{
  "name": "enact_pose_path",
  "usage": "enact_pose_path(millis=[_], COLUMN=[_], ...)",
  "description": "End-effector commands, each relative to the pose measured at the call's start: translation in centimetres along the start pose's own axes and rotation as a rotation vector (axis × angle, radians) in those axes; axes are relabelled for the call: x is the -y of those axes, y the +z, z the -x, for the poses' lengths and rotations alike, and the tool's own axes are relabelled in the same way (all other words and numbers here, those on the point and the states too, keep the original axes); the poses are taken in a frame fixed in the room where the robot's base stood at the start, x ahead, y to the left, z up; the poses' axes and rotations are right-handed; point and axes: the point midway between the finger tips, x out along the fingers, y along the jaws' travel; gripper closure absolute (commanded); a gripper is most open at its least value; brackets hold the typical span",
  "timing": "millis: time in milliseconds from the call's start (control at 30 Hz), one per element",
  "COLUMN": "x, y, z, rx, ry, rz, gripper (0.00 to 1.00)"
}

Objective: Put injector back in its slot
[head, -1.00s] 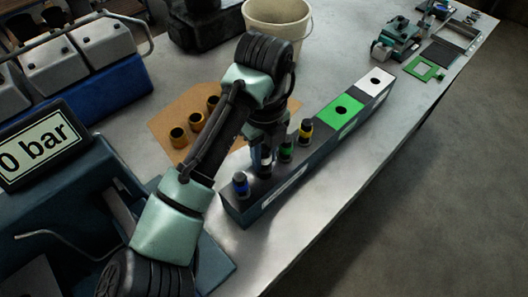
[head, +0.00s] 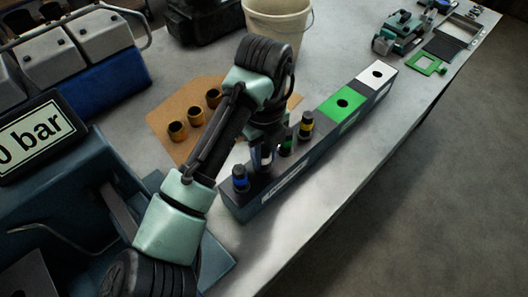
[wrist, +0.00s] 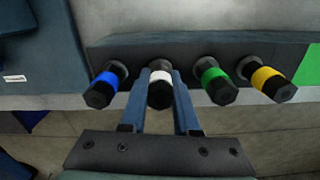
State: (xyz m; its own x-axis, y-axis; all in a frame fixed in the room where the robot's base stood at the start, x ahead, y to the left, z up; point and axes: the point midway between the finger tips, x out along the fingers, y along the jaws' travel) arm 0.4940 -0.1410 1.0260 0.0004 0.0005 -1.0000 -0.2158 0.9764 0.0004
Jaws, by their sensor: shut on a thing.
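A long dark rack (head: 300,175) lies along the bench, with a green panel (head: 335,112) and a white panel (head: 373,83), each with an empty-looking dark hole. A blue-banded injector (head: 240,178), a green-banded one (head: 287,145) and a yellow-banded one (head: 306,124) stand upright in it. My gripper (head: 262,162) points down at the rack between the blue and green ones. In the wrist view its two fingers (wrist: 160,100) are shut around a white-banded injector (wrist: 161,90), in line with the others. The fingers and arm partly hide it in the head view; I cannot tell its exact depth.
A cardboard sheet with several brass sleeves (head: 178,131) lies left of the rack. A cream bucket (head: 278,28) stands behind. A "0 bar" display (head: 38,133) is at left. The bench right of the rack is bare up to its edge.

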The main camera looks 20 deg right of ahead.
Motion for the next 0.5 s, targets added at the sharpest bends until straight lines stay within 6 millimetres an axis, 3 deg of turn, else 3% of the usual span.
enact_pose_path(millis=[333,367,500], x=[0.03,0.03,0.03], y=[0.04,0.04,0.03], z=[0.07,0.07,0.06], rx=[0.002,0.001,0.001], ry=[-0.001,-0.001,-0.001], rz=[0.0,0.0,0.0], gripper=[1.0,0.67,0.42])
